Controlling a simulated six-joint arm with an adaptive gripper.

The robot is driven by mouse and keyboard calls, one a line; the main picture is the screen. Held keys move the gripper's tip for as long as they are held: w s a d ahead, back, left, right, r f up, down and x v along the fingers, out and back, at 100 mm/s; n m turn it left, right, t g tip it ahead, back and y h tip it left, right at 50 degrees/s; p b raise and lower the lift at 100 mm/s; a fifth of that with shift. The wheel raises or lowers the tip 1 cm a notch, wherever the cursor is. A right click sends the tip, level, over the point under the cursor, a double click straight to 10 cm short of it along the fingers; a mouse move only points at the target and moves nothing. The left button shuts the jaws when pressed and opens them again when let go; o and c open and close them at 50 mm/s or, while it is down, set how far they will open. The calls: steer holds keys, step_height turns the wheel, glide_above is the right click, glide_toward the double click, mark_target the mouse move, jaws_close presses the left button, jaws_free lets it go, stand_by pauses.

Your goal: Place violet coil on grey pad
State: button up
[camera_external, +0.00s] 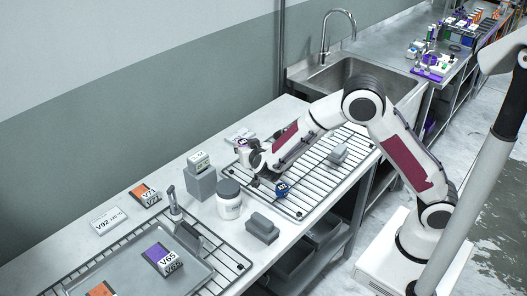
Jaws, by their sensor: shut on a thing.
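My gripper (270,177) is low over the wire rack on the bench, at the end of the arm that reaches in from the right. It is shut on a small blue-violet coil (282,188) with a pale label, which I take for the violet coil. The fingers are small and dark here, and I cannot tell whether the coil touches the rack. A grey block with a rounded top (262,228) stands in front of the coil, and a similar one (338,153) is on the rack at right. I cannot tell which grey piece is the pad.
A white jar (229,199) and a grey block with a labelled box on top (201,183) stand left of my gripper. A grey tray (135,276) with violet and orange boxes is at lower left. A sink (355,80) lies behind.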

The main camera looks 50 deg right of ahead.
step_height(320, 180, up, 10)
steer(key=s+d+m+g+h, duration=0.2)
steer(key=s+d+m+h, duration=0.1)
steer(key=d, duration=0.5)
steer(key=m+g+h, duration=0.4)
steer(key=m+g, duration=0.5)
steer(key=g, duration=0.1)
glide_above(338, 150)
step_height(338, 150, down, 4)
steer(key=shift+w+f, duration=0.1)
steer(key=shift+f, duration=0.6)
steer(key=shift+f, duration=0.1)
steer(key=shift+f, duration=3.05)
steer(key=shift+f, duration=0.1)
